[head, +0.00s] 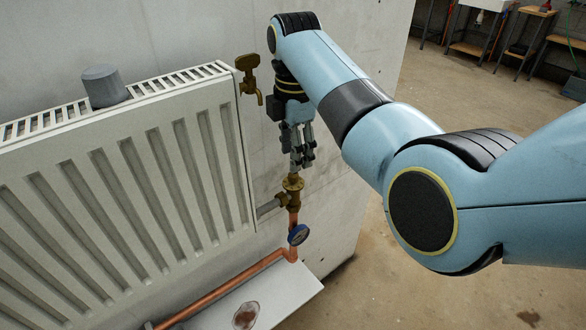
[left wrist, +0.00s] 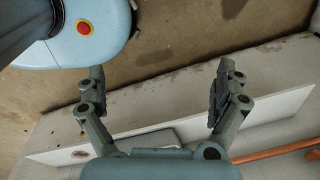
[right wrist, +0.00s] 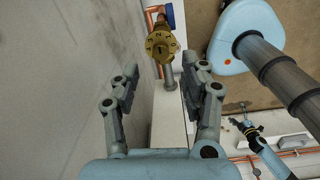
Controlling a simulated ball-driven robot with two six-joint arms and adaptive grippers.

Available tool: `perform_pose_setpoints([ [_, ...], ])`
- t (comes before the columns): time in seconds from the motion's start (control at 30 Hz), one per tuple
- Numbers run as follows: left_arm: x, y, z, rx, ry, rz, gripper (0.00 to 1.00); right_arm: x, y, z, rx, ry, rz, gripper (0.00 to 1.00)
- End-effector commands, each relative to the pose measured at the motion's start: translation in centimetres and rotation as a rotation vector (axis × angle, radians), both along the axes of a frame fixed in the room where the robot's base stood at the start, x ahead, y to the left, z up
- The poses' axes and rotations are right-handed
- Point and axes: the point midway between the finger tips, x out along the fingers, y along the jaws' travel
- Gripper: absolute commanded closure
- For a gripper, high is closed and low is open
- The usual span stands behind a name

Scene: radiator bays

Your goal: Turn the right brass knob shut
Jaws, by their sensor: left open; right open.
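The right brass knob (head: 293,182) sits on a brass valve at the right end of the radiator, above a copper pipe. In the right wrist view the knob (right wrist: 161,45) shows end-on, with dark marks on its face. My right gripper (head: 302,158) points down just above the knob in the head view. In the right wrist view its open fingers (right wrist: 160,70) stand left and right of the line to the knob, which appears beyond the tips; contact cannot be told. My left gripper (left wrist: 162,70) is open and empty above a pale ledge, outside the head view.
The white radiator (head: 130,180) stands left of the valve, with a grey cylinder (head: 104,86) on top. A brass tap (head: 248,78) is on the wall near my right gripper. A blue-rimmed gauge (head: 298,235) and copper pipe (head: 225,288) lie below. Open floor is at right.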

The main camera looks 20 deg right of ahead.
Motion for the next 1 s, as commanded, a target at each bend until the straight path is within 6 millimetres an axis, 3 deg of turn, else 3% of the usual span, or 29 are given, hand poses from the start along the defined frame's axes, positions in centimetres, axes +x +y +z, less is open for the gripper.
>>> perform_pose_setpoints([
  [0.1,1.1,-0.3,-0.2,-0.003,-0.016,0.001,0.00,0.0,0.0,-2.4,-0.001,0.003,0.000,0.55],
  [0.3,1.5,-0.7,-0.5,-0.008,-0.024,0.001,0.00,0.0,0.0,-4.8,0.000,0.002,0.001,0.55],
  [0.67,1.1,-0.7,-0.5,-0.009,-0.017,0.002,0.00,0.1,0.0,-5.3,0.001,0.000,0.000,0.55],
  [1.0,0.9,-0.6,-0.6,-0.008,-0.014,0.001,0.00,0.1,0.0,-5.3,0.001,0.000,0.000,1.00],
])
